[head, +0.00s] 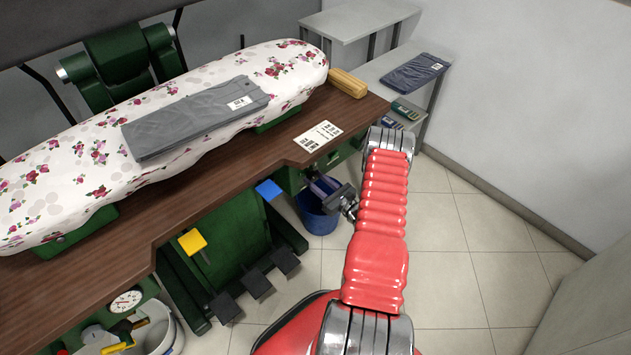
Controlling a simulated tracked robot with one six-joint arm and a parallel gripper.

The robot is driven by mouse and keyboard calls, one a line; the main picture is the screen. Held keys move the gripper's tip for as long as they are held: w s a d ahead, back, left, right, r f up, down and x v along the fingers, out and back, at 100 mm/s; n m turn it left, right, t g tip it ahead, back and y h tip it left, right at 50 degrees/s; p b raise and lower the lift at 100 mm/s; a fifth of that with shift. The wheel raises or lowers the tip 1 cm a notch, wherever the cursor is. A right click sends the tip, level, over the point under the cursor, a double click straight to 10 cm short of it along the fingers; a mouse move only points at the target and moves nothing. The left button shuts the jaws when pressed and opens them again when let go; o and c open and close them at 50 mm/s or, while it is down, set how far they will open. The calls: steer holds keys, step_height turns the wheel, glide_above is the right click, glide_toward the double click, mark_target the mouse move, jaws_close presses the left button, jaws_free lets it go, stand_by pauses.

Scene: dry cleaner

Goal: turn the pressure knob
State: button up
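My gripper (317,186) is below the front edge of the brown table, near the green panel (289,179) at its right end. Its fingers point left towards that panel. They are small and close together here, and I cannot tell whether they are open, shut or touching anything. No knob shows clearly at the fingertips. At the bottom left, a round white gauge (126,300) sits on green machinery, with a grey round part (92,334) beside it. I cannot tell which part is the pressure knob.
The flowered pressing board (60,175) on the brown table (190,190) carries folded grey trousers (195,117). A blue bucket (318,222) stands below my gripper. Tiled floor (455,260) at right is clear.

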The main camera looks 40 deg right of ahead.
steer(key=c, duration=0.6)
steer(key=shift+a, duration=0.1)
steer(key=shift+n, duration=3)
steer(key=o, duration=1.1)
steer(key=shift+c, duration=0.2)
steer(key=shift+s, duration=0.1)
